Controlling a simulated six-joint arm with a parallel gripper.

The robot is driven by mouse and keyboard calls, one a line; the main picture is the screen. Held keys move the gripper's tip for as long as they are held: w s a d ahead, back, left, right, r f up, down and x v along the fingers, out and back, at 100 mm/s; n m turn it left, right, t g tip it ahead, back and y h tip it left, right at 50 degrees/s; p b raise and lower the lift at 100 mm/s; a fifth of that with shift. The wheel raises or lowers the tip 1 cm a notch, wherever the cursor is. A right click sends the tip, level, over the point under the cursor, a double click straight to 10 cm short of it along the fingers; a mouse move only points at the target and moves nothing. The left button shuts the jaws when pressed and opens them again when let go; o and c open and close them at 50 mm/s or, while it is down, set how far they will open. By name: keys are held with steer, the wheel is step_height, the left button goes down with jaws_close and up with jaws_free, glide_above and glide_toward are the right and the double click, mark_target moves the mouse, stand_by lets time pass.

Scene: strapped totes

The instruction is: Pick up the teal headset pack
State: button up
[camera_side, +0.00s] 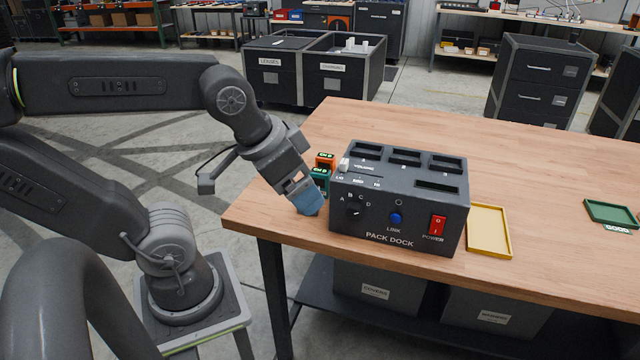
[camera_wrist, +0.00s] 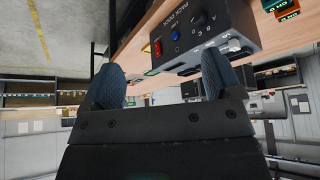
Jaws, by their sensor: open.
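The teal headset pack (camera_side: 320,182) stands on the wooden table just left of the dark pack dock (camera_side: 400,205), partly hidden behind my gripper and the dock's corner. An orange pack (camera_side: 325,160) stands right behind it. In the wrist view the teal pack (camera_wrist: 273,4) is cut by the top edge, with the orange pack (camera_wrist: 288,15) below it. My gripper (camera_side: 309,203), with blue finger pads, is at the table's front left, in front of the teal pack and beside the dock. In the wrist view its fingers (camera_wrist: 162,80) are apart with nothing held between them.
A yellow tray (camera_side: 489,231) lies right of the dock, and a green tray (camera_side: 610,214) lies farther right. The dock's top slots look empty. The table's front left edge is close to my gripper. The table behind the dock is clear.

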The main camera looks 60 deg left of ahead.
steer(key=shift+r, duration=0.1)
step_height(320, 180, up, 5)
steer(key=n+g+y, duration=0.3)
steer(key=n, duration=0.6)
glide_above(320, 171)
steer(key=s+d, duration=0.3)
steer(key=s, duration=0.1)
steer(key=d+x, duration=0.1)
steer(key=x, duration=0.6)
steer(key=s+d+f+x, duration=0.1)
steer(key=x, duration=0.5)
steer(key=s+d+x, duration=0.1)
steer(key=x, duration=0.6)
steer(key=shift+w+d+f, duration=0.1)
steer(key=shift+f, duration=0.4)
steer(key=shift+w+x, duration=0.2)
steer(key=shift+x, duration=1.2)
steer(key=shift+w+x, duration=0.15)
steer(key=shift+x, duration=1.25)
steer(key=shift+r+t, duration=0.2)
steer(key=shift+t, duration=0.1)
steer(key=shift+c, duration=0.3)
